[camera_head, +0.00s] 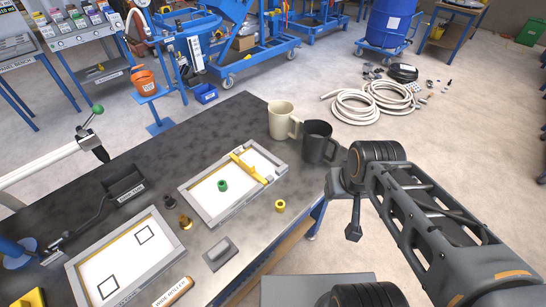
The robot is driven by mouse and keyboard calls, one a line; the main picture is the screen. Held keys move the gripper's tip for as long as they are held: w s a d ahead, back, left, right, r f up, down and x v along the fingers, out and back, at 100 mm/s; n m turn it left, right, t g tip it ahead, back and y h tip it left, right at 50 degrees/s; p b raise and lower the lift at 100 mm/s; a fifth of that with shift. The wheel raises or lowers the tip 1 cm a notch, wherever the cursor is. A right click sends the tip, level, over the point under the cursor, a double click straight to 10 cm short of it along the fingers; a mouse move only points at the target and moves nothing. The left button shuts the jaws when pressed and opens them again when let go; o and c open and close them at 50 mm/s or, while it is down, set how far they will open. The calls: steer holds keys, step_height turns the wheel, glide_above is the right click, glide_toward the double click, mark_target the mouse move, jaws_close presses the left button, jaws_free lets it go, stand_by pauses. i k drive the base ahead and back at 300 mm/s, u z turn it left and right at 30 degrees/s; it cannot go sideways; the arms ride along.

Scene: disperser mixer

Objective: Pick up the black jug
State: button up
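The black jug (316,143) stands upright near the far right corner of the dark workbench (240,120). Its handle faces right, toward my arm. A cream jug (281,119) stands just behind it to the left, its handle close to the black jug. A narrow dark part that looks like my gripper (354,232) hangs below this joint, off the bench edge. Its fingers cannot be made out. Nothing visible is held.
A framed tray (212,217) with a yellow bar and green ring lies left of the jugs. A yellow ring (280,205), brass pieces and a grey block (220,254) are nearby. A second framed tray (76,273) is nearer. Coiled hoses (357,107) lie on the floor behind.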

mark_target(316, 135)
steer(key=u, duration=3.9)
steer(key=k, duration=1)
steer(key=z, duration=1.2)
